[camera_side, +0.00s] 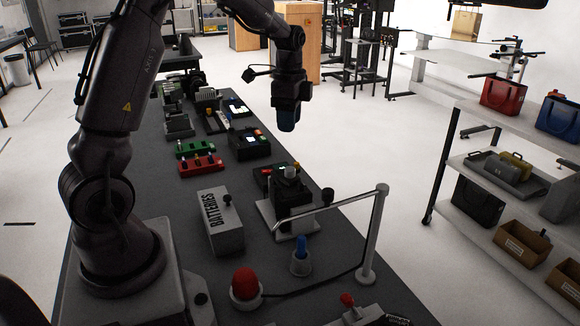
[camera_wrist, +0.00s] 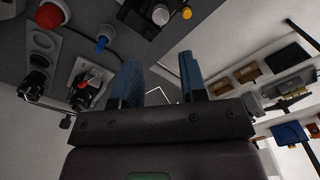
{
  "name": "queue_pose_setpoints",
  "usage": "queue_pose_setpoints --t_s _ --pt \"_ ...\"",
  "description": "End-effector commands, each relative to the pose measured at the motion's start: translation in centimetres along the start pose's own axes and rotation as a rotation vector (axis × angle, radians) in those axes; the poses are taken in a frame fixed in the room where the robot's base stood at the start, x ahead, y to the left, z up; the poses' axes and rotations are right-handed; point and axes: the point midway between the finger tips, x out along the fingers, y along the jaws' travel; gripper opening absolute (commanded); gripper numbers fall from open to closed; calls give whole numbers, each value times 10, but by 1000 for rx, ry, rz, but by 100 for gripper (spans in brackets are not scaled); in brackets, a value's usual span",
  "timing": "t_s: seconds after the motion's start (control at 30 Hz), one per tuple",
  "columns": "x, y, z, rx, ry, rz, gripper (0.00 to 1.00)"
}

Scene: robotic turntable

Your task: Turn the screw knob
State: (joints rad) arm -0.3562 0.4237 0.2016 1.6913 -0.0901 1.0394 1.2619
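Several knobs are in view, and I cannot tell for sure which is the screw knob. In the side view a black device with a pale-topped knob (camera_side: 291,172) stands on a white base plate (camera_side: 299,229), with a round black knob (camera_side: 327,196) at its right. A small black knob (camera_side: 227,199) sits on the grey box marked BATTERIES (camera_side: 222,236). My gripper (camera_side: 287,121) hangs above the far part of the table, fingers down, clear of these. In the wrist view its two blue fingers (camera_wrist: 163,80) are apart with nothing held between them.
A metal post with a side arm (camera_side: 374,235) rises at the table's right edge. A red dome (camera_side: 245,284) and a blue plug (camera_side: 301,252) stand at the front. Red (camera_side: 201,166) and green (camera_side: 195,148) blocks lie further back. A shelf (camera_side: 500,190) stands right of the table.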

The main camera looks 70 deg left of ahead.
Motion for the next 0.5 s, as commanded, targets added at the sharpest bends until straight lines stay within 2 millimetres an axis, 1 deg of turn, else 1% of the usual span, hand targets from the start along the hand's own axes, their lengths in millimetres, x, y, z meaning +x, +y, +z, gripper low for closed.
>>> queue_pose_setpoints --t_s 0.03,0.1,0.27,0.37,0.5 --pt "-5 -2 -2 61 6 -9 39" --pt "-6 -2 -2 132 7 -5 39" --pt "0 0 -2 199 5 0 39" --pt "12 0 -2 200 4 2 39" --pt "39 0 -2 200 3 4 39"
